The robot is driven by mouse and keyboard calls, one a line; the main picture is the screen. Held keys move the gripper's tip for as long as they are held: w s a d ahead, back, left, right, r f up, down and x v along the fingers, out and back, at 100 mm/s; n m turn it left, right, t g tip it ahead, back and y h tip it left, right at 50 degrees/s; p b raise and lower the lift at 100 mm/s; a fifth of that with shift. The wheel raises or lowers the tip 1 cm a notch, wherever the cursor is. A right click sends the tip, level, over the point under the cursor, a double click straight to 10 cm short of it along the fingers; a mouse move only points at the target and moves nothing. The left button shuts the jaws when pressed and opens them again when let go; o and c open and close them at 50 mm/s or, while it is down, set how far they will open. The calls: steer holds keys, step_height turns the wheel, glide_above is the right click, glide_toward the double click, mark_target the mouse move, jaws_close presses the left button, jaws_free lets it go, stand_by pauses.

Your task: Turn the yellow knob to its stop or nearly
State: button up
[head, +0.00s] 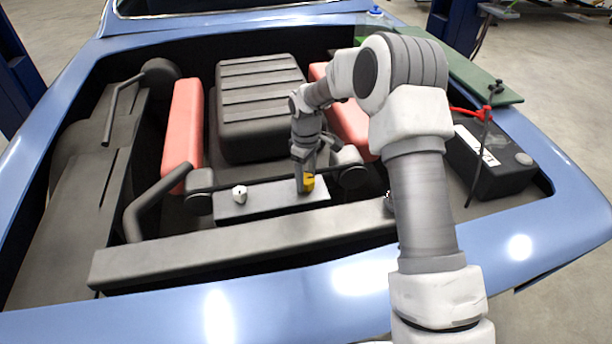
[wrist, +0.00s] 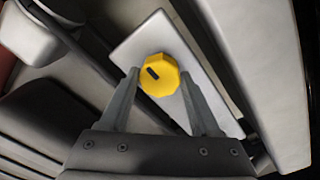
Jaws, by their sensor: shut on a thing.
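The yellow knob (wrist: 160,75) has a faceted rim and a short dark mark on its face, which lies toward its left side in the wrist view. It sits on a grey box-shaped panel (wrist: 150,32). In the head view the knob (head: 308,183) shows at the right end of the panel (head: 262,206), partly hidden by my gripper. My gripper (wrist: 160,82) has one finger on each side of the knob and is shut on it. In the head view my gripper (head: 304,182) reaches down to the panel from above.
A white knob (head: 239,194) stands on the left part of the same panel. A grey beam (head: 230,245) runs in front. A ribbed dark engine block (head: 258,105) and red covers (head: 183,130) lie behind. A black battery (head: 490,165) stands at the right, inside the blue car body.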

mark_target(306, 178)
steer(key=o, duration=1.4)
steer(key=shift+r, duration=0.15)
steer(key=shift+r+p, duration=0.6)
steer(key=shift+r, duration=8.05)
